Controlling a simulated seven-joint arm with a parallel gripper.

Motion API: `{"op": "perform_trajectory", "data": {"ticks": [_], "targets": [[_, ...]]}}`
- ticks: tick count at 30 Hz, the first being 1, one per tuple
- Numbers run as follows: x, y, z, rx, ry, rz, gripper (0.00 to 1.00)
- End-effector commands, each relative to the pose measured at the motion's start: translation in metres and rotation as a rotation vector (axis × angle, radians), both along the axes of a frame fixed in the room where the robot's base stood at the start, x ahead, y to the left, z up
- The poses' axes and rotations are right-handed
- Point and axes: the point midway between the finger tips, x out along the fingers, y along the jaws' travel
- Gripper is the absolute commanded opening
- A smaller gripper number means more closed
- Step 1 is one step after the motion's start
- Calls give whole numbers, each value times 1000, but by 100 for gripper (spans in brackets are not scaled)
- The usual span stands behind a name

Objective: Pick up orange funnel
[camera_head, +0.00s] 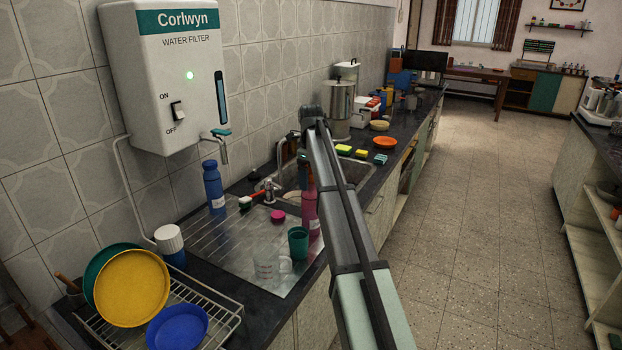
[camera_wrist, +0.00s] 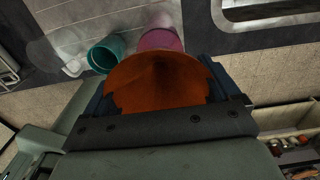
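In the wrist view the orange funnel (camera_wrist: 160,80) is a broad, dim orange-brown shape between the two dark blue fingers of my gripper (camera_wrist: 160,92). It fills the gap nearly from finger to finger. I cannot tell whether the fingers press on it or only stand beside it. In the head view the arm covers most of my gripper, low over the sink's drainboard by a pink bottle (camera_head: 311,212). A small red-brown patch shows just above that bottle, too small to make out.
A green cup (camera_head: 298,243) and a clear mug (camera_head: 268,264) stand near the pink bottle. A blue bottle (camera_head: 214,187) is at the back left. A dish rack (camera_head: 228,318) with plates is front left. A shallow orange dish (camera_head: 385,142) lies beyond the sink. Open floor is on the right.

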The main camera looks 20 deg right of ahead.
Motion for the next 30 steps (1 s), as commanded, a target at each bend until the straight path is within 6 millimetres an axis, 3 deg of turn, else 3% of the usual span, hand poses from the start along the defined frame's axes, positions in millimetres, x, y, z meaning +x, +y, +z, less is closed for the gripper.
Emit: {"op": "perform_trajectory", "data": {"ticks": [8, 17, 30], "targets": [[0, 0, 0, 0, 0, 0, 60], [0, 0, 5, -1, -1, 0, 60], [1, 0, 74, 0, -1, 0, 60]]}}
